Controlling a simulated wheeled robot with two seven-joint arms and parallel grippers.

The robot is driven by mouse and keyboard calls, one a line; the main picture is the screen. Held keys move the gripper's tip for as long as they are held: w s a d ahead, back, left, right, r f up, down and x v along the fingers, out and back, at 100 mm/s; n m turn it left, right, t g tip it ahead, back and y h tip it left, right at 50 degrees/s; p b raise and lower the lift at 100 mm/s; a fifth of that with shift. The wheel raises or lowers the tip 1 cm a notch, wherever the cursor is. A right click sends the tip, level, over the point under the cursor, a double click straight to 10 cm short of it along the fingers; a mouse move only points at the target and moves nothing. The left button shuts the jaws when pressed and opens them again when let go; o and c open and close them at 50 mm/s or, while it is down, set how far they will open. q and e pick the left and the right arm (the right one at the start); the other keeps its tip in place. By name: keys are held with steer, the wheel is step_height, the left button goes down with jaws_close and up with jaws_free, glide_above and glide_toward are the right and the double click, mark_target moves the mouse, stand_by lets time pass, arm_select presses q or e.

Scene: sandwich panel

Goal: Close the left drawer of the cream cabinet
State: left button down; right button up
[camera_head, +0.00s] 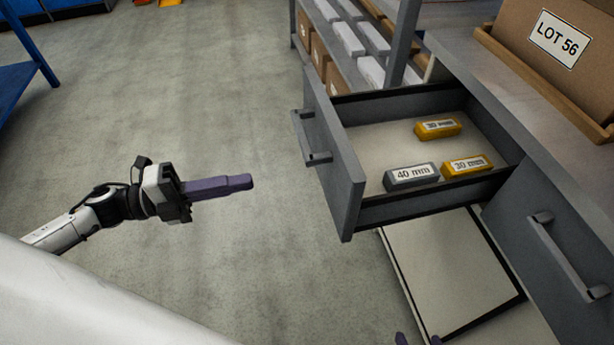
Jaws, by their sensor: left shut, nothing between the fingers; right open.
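The cabinet (472,55) looks grey rather than cream. Its left drawer (348,178) is pulled well out, with a grey front and a bar handle (311,138). Inside lie a grey block (411,176) marked 40 mm and two yellow blocks (466,165), (438,127). My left gripper (250,181) is shut and empty, with purple fingers pointing right. It is apart from the drawer front, to its left over the floor. My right gripper (418,340) shows only as two separated purple fingertips at the bottom edge; it is open and the rest is out of view.
The drawer (548,240) to the right is shut. A pale flat surface with dark edges (445,262) lies below the open drawer. A box labelled LOT 56 (545,60) stands on top. Shelves with boxes (345,38) stand behind. The floor (240,90) left of the drawer is clear.

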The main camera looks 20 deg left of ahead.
mark_target(325, 167)
arm_select(q)
steer(key=x, duration=1.3)
steer(key=shift+w+d, duration=0.2)
steer(key=shift+d, duration=0.15)
